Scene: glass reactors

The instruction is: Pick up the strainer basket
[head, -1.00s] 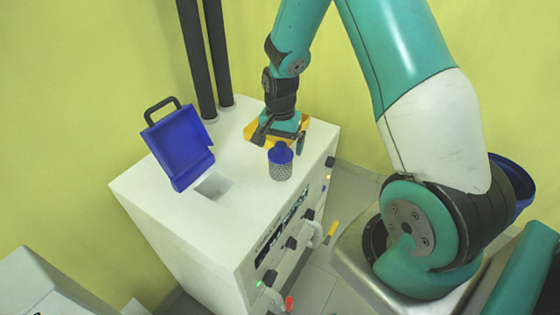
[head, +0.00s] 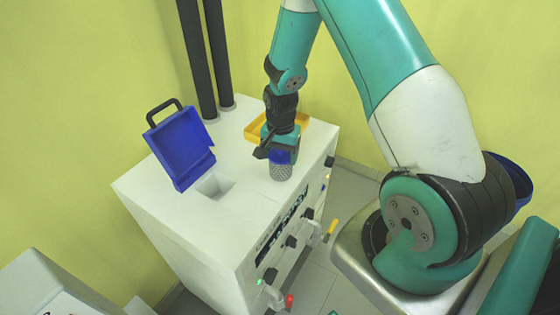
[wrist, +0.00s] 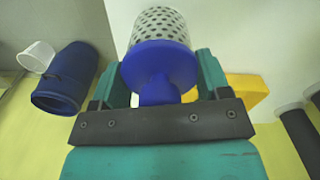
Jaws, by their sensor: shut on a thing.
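The strainer basket (head: 281,171) has a perforated grey body and a blue top. In the head view it stands upright on the white cabinet's top, or very close above it; I cannot tell if it touches. My gripper (head: 281,152) is over it from above, shut on its blue top. In the wrist view, the strainer basket (wrist: 160,62) sits between the two teal fingers of my gripper (wrist: 160,85), its blue knob toward the palm and its perforated body beyond. Part of the blue top is hidden by the fingers in the head view.
The white cabinet (head: 165,200) has a square opening (head: 214,186) with a raised blue lid (head: 183,150) at its left. A yellow tray (head: 262,128) lies behind my gripper. Two dark pipes (head: 213,60) rise at the back. Handles and knobs line the cabinet's front.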

